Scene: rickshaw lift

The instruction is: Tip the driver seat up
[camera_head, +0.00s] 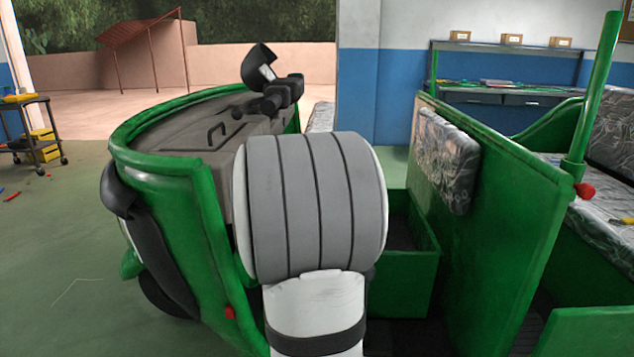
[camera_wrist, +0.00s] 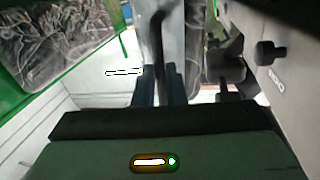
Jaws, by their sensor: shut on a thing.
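The driver seat (camera_head: 321,118) shows only as a narrow patterned strip behind my arm in the head view; it appears raised and steeply tilted. The green seat box (camera_head: 400,270) below stands open at the top. In the wrist view the seat (camera_wrist: 197,55) is seen nearly edge-on, with a pale panel and patterned cover. My gripper (camera_wrist: 160,85) is shut on a dark bar or strap (camera_wrist: 158,40) beside that pale panel. The exact contact is dark and partly hidden. My arm hides the gripper in the head view.
The patterned backrest (camera_head: 447,158) is fixed on the green partition (camera_head: 510,190) to the right. The handlebar (camera_head: 272,90) and grey dashboard (camera_head: 205,140) are close on the left. The green front shell (camera_head: 190,180) curves around them. Open floor lies further left.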

